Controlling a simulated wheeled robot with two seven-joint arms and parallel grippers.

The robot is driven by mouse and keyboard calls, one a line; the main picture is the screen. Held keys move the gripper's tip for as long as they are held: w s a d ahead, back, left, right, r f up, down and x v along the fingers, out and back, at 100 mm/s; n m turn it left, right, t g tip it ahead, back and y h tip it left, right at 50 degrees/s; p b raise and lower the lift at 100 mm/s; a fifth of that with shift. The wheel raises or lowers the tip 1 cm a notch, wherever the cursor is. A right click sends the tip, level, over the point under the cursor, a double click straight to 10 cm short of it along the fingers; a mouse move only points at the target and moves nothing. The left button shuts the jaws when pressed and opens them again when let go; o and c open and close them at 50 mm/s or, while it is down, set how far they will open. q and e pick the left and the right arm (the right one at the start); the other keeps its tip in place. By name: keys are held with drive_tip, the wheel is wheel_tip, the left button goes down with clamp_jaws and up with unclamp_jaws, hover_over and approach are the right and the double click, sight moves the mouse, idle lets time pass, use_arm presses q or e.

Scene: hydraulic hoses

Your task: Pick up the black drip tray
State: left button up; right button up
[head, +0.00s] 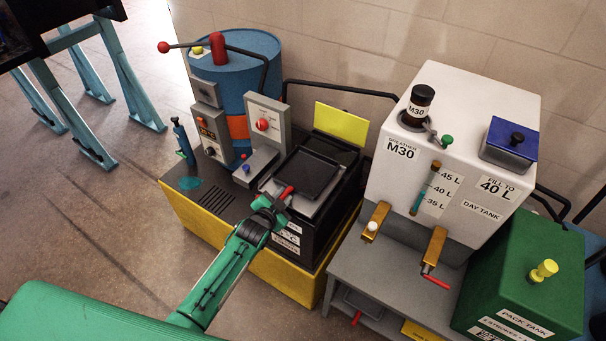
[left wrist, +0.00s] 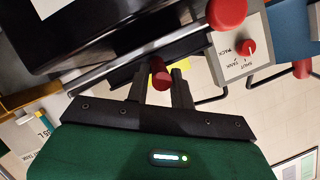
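A flat black tray-like panel (head: 307,174) sits in a grey frame on top of a black box, left of the white tank. A red grip (head: 287,191) is at its near left corner. My left gripper (head: 279,203) is at this grip. In the left wrist view the red grip (left wrist: 159,73) is between the two fingers (left wrist: 161,88); whether they press on it is not clear. A dark shallow tray (head: 362,302) with a red handle lies under the grey stand. I cannot tell which one is the drip tray. My right gripper is out of view.
A white tank (head: 445,150) with brass taps (head: 434,247) stands on a grey stand (head: 385,275). A blue drum (head: 242,80) and control boxes stand behind the black box. A green pack tank (head: 525,280) is at the right.

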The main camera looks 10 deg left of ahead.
use_arm(q)
drive_tip(key=shift+w+d+f, duration=0.1)
drive_tip(key=shift+w+f, duration=0.1)
drive_tip(key=shift+w, duration=0.3)
drive_tip(key=shift+c, duration=0.2)
clamp_jaws()
drive_tip(key=shift+r, duration=0.15)
